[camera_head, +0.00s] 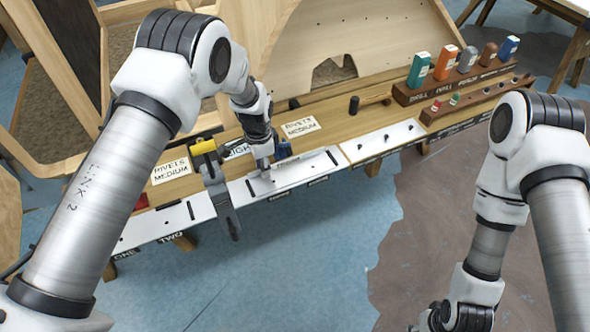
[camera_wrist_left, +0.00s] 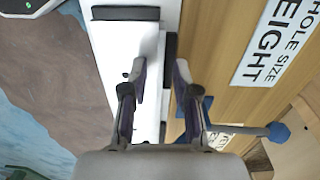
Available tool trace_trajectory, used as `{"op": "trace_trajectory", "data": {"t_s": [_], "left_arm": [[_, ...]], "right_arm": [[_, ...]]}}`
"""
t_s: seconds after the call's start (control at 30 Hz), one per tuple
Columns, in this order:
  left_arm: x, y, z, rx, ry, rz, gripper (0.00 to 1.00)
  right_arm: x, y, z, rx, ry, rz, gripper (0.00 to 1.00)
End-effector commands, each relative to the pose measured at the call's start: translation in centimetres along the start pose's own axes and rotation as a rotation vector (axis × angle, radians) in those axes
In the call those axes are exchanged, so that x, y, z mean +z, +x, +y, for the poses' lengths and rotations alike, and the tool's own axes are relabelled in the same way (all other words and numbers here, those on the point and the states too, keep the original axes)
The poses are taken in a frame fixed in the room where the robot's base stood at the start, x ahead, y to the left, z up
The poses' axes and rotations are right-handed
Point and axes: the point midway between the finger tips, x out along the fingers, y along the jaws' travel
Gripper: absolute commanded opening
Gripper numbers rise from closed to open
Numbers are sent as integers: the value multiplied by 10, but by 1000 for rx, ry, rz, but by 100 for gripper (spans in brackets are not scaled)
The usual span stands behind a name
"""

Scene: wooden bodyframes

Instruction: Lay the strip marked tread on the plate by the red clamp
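A red piece (camera_head: 140,202), likely the red clamp, shows at the bench's left end, partly behind my left arm. Beside it is a white plate (camera_head: 148,229) with dark marks. I cannot read "tread" on any strip. My left gripper (camera_head: 264,170) is low over a middle white plate (camera_head: 290,174), just left of a blue clamp (camera_head: 283,149). In the left wrist view its fingers (camera_wrist_left: 161,75) are apart, with bare plate visible between them. Dark bars (camera_wrist_left: 125,13) lie on or beside that plate; their lettering is not legible.
A yellow-topped clamp (camera_head: 204,147) stands left of my left gripper and juts over the front edge. A mallet (camera_head: 370,102) and a rack of coloured bottles (camera_head: 455,79) are to the right.

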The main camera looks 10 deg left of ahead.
Motion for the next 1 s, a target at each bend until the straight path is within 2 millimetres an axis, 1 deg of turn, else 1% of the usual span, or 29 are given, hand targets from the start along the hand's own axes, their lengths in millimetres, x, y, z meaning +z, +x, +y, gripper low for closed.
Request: {"op": "trace_trajectory", "data": {"t_s": [0.03,0.07,0.1,0.13,0.43,1.0], "left_arm": [[0,0,0,0,0,0,29],[0,0,0,0,0,0,22],[0,0,0,0,0,0,8],[0,0,0,0,0,0,0],[0,-2,0,-1,-1,1,0],[0,-15,0,-1,-1,1,0]], "right_arm": [[0,0,0,0,0,0,40],[0,0,0,0,0,0,40],[0,0,0,0,0,0,40],[0,0,0,0,0,0,40],[0,-1,0,0,0,0,40],[0,-13,0,0,0,0,40]]}}
